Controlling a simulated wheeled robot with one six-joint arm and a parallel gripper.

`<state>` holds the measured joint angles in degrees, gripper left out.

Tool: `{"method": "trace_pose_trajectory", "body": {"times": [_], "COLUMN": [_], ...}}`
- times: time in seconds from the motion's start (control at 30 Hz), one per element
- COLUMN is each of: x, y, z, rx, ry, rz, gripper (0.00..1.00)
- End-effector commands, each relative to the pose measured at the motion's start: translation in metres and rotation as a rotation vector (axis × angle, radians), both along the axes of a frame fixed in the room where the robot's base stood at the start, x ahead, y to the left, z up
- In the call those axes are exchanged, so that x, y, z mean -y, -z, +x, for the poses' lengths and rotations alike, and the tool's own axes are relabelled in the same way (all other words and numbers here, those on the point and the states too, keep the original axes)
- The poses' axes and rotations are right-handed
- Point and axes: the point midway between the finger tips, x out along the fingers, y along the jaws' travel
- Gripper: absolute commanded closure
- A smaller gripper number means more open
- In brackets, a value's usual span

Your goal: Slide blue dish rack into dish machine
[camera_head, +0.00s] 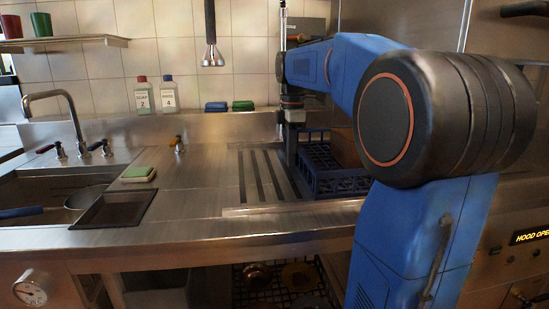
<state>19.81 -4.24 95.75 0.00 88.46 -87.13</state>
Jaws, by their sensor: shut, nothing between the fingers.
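The blue dish rack (338,181) is an open lattice crate on the steel counter at the right, partly hidden behind my blue arm. My gripper (291,160) points down at the rack's left side, close to or touching its edge; I cannot tell which. Its fingers look shut, with nothing seen between them. The dish machine seems to stand behind the rack at the right, but my arm hides most of that area, so its opening cannot be made out.
A grooved drain strip (262,176) lies left of the rack. A sponge (139,173) sits by the sink (40,190), which holds a pan (85,197). Two bottles (142,97) stand at the back wall. The counter's middle is clear. A sign at the right reads "HOOD OPE".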

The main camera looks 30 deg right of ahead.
Motion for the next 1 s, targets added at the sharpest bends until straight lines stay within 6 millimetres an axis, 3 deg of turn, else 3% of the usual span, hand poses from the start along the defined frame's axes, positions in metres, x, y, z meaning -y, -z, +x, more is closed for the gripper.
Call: {"method": "trace_pose_trajectory", "body": {"times": [1.0], "x": [0.162], "y": [0.000], "z": [-0.068], "rx": [-0.001], "ry": [0.004], "rz": [-0.001], "gripper": [1.00]}}
